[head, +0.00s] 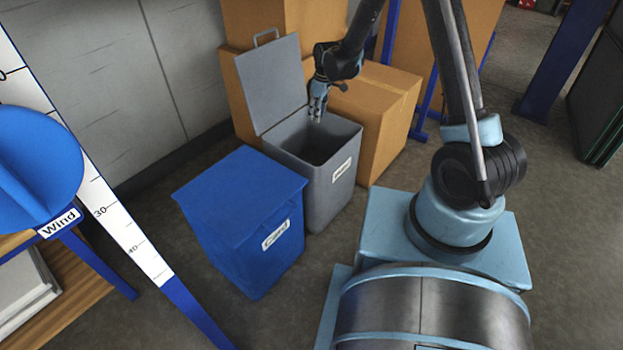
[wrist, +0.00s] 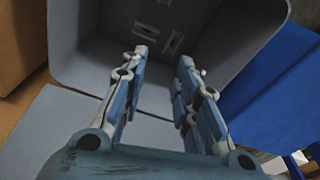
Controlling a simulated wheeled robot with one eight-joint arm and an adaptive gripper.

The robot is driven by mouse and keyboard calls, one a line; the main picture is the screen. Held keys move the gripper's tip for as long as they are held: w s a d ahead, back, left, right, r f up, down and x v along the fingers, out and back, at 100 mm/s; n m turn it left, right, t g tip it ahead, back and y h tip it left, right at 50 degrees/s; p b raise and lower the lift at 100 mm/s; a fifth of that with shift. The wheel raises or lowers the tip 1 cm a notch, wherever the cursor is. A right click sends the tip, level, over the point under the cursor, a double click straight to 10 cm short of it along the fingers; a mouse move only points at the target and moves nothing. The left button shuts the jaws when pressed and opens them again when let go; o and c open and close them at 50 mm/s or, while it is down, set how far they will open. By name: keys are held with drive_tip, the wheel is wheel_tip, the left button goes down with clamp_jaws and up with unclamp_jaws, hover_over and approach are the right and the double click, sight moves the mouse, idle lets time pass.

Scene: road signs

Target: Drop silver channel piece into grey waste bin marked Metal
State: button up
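The grey waste bin (head: 328,185) stands with its lid (head: 268,85) raised at the back; its front label is too small to read. It fills much of the wrist view (wrist: 75,50). My gripper (head: 317,117) points down over the bin's opening. In the wrist view my gripper (wrist: 165,56) has its two fingers apart with nothing between them. A small pale grey slotted piece (wrist: 172,43) lies on the bin's dark floor, beyond the fingertips; it may be the silver channel piece, but I cannot tell for sure.
A closed blue bin (head: 245,220) with a label stands just in front and left of the grey one. Cardboard boxes (head: 380,110) stand close behind and right. A blue wind sign (head: 40,165) and a white scale board (head: 115,220) are at left.

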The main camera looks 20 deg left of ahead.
wheel_tip(320, 180, up, 9)
drive_tip(key=d, duration=0.1)
drive_tip(key=shift+d+f, duration=0.15)
drive_tip(key=shift+d, duration=0.05)
idle(0.4)
drive_tip(key=s+d+r+m, duration=0.25)
drive_tip(key=d+r, duration=0.25)
drive_tip(key=d, duration=0.4)
drive_tip(key=s+d+r+m+t, duration=0.15)
drive_tip(key=s+d+r, duration=0.3)
drive_tip(key=d, duration=0.45)
drive_tip(key=s+d+r+m+g, duration=0.1)
drive_tip(key=s+d+r+m, duration=0.15)
drive_tip(key=d+r, duration=0.55)
drive_tip(key=s+d+f+m+h, duration=0.1)
drive_tip(key=s+d+f+m, duration=0.2)
drive_tip(key=s+d, duration=0.6)
drive_tip(key=s+d+f+m+t, duration=0.1)
drive_tip(key=s+d+f+m, duration=0.3)
drive_tip(key=s, duration=0.7)
drive_tip(key=d+m, duration=0.2)
drive_tip(key=d, duration=0.2)
drive_tip(key=shift+d+f+h, duration=0.3)
drive_tip(key=shift+d+h, duration=0.1)
